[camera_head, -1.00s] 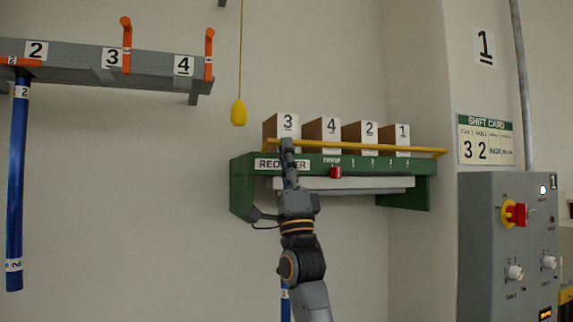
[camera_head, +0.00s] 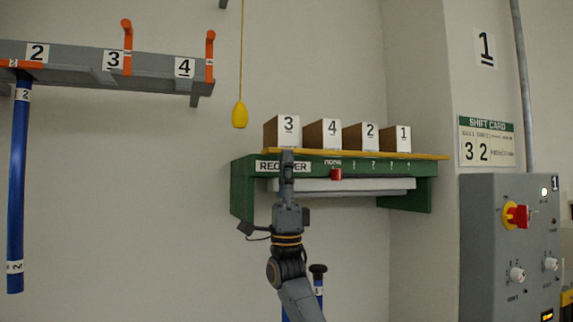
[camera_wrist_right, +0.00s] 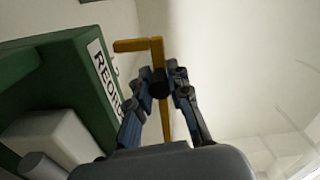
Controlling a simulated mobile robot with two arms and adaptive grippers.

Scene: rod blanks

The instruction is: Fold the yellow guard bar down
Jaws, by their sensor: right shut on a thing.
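The yellow guard bar (camera_head: 375,154) runs along the top front edge of the green shelf (camera_head: 240,190), just below the numbered boxes. In the right wrist view its bent end (camera_wrist_right: 138,45) stands past my fingers. My right gripper (camera_head: 287,157) is at the left part of the bar, in front of the shelf's label. In the right wrist view the gripper (camera_wrist_right: 160,88) has its fingers on both sides of the bar and is shut on it. My left gripper is not in view.
Boxes marked 3 (camera_head: 289,130), 4, 2 and 1 stand on the shelf. A red slider (camera_head: 336,174) sits on its front. A yellow pull (camera_head: 239,115) hangs at left. A grey control cabinet (camera_head: 485,250) stands at right. A blue rod (camera_head: 318,288) is behind my arm.

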